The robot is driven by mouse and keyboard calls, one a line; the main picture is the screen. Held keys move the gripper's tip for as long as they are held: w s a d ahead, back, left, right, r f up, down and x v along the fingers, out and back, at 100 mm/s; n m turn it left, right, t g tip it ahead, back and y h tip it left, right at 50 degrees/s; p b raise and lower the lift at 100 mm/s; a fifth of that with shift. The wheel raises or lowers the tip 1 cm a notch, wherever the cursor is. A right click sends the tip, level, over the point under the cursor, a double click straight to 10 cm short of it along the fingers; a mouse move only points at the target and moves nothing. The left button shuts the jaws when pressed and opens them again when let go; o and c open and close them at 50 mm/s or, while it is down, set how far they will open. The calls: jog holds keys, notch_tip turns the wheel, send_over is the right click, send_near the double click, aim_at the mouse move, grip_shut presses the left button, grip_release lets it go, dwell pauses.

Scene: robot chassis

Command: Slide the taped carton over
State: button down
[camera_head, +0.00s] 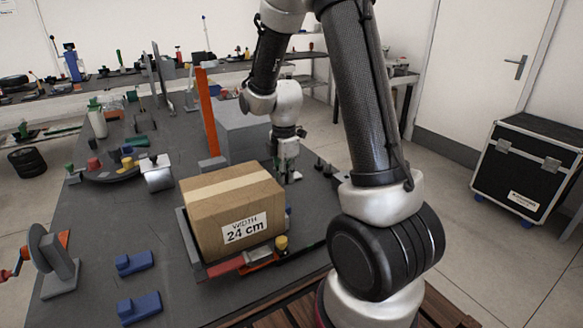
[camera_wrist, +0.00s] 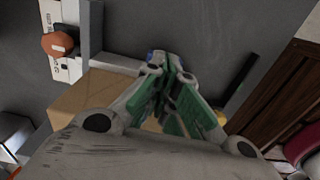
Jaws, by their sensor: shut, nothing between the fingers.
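The taped carton (camera_head: 229,210) is a brown box with a pale tape strip on top and a white "WIDTH 24 cm" label on its near face. It sits upright in a low grey tray (camera_head: 190,243) on the dark bench. My gripper (camera_head: 287,174) is just behind the carton's far right side, pointing down. It is shut with nothing in it; whether it touches the carton I cannot tell. In the wrist view my gripper (camera_wrist: 172,62) has its green-padded fingers together, with part of the carton (camera_wrist: 93,98) behind and to the left.
A grey block (camera_head: 243,135) and an orange upright (camera_head: 207,112) stand behind the carton. Blue blocks (camera_head: 138,306) and a cranked grey device (camera_head: 54,262) lie at left. A yellow knob (camera_head: 281,243) sits at the carton's near right corner. Bench left of the tray is mostly clear.

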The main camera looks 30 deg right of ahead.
jog(key=shift+a, duration=0.8)
jog(key=shift+w+a, duration=0.1)
jog(key=shift+a, duration=0.75)
jog(key=shift+d, duration=0.15)
